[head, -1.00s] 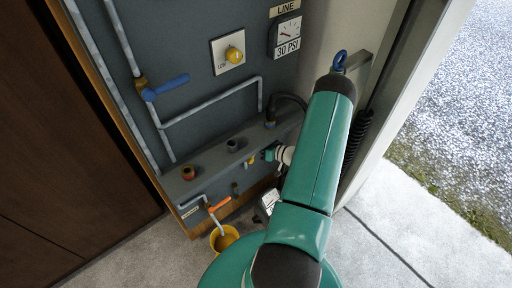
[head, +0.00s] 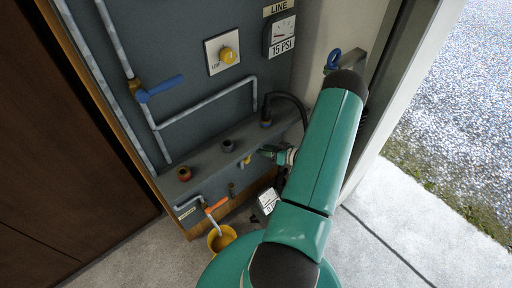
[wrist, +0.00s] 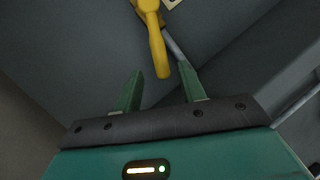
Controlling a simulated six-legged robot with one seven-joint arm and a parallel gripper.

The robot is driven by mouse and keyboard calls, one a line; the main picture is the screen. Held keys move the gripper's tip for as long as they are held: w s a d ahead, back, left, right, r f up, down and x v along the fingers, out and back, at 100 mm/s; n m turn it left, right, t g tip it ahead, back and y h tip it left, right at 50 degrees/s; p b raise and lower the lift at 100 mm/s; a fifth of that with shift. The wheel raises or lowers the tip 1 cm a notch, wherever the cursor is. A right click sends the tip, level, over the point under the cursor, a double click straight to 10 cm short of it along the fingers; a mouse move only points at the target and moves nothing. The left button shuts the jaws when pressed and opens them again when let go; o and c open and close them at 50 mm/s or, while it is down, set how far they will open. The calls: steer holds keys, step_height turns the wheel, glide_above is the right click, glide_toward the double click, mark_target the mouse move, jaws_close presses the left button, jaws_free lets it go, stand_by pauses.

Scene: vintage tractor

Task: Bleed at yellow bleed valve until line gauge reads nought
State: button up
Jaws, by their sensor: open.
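The yellow bleed valve shows a yellow lever (wrist: 158,45) in the wrist view; its lower end lies between my fingertips, with a gap on both sides. In the head view it is a small yellow piece (head: 247,160) low on the panel, partly hidden beside my gripper (head: 264,152). My gripper (wrist: 161,76) is open and holds nothing. Whether a finger touches the lever cannot be told. The line gauge (head: 283,31), under the LINE sign at the panel's top right, reads 15 PSI.
A yellow knob (head: 227,56) and a blue-handled valve (head: 163,88) are higher on the panel. An orange lever (head: 216,205) sits above a yellow bucket (head: 221,238). A black hose (head: 292,101) curves near my arm. A second gauge (head: 267,201) is partly behind my arm.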

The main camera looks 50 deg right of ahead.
steer(key=v, duration=0.7)
steer(key=shift+s, duration=0.15)
stand_by(0.3)
